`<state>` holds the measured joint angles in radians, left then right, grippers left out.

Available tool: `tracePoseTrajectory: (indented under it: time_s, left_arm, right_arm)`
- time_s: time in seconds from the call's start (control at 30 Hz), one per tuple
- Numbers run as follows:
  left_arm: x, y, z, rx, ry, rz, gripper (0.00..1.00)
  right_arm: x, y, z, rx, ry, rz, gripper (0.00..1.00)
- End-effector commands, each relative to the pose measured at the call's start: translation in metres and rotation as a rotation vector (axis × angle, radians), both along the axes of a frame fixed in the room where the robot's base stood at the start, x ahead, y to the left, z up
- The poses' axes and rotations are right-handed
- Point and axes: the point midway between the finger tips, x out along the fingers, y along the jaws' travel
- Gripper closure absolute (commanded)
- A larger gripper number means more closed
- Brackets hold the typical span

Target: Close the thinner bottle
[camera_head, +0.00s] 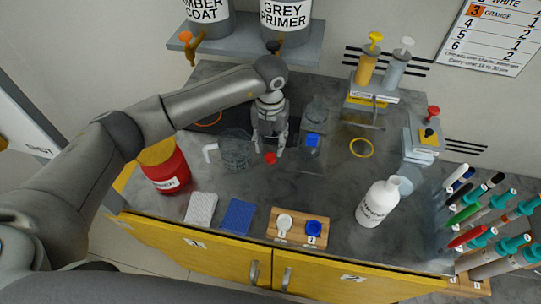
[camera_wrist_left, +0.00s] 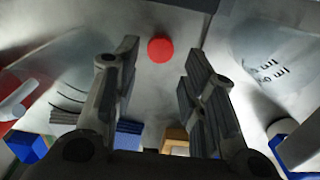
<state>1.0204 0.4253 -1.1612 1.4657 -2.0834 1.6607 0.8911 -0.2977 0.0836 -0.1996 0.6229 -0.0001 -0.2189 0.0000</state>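The white thinner bottle (camera_head: 376,205) stands upright on the right part of the grey worktop, with no coloured cap on its neck. A small red cap (camera_head: 270,157) lies on the worktop just below my left gripper (camera_head: 268,150). In the left wrist view the red cap (camera_wrist_left: 161,49) shows beyond and between the two fingertips, which are spread apart with nothing between them. My left gripper points down over the worktop, apart from the bottle. The right gripper is not in view.
A clear beaker (camera_head: 235,150) stands left of my left gripper, and a clear vessel with a blue part (camera_head: 312,141) stands to its right. A red tin (camera_head: 165,172), grey cloth (camera_head: 201,208), blue cloth (camera_head: 238,216) and wooden block (camera_head: 298,240) lie nearer. A yellow ring (camera_head: 361,148) is right.

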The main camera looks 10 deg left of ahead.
Motion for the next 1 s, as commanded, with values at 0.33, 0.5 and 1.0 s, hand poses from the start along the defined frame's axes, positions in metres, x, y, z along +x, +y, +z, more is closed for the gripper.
tracePoseTrajectory:
  time_s: [0.33,0.5,1.0]
  left_arm:
    - [-0.002,0.0,-0.018,0.002,0.006,0.001,0.61]
    - [-0.002,-0.001,-0.044,0.001,0.004,0.0,0.61]
    - [-0.001,-0.001,-0.052,0.001,0.0,0.0,0.69]
  right_arm:
    - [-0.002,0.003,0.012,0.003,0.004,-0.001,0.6]
    - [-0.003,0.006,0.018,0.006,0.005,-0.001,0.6]
    - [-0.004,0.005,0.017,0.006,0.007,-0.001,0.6]
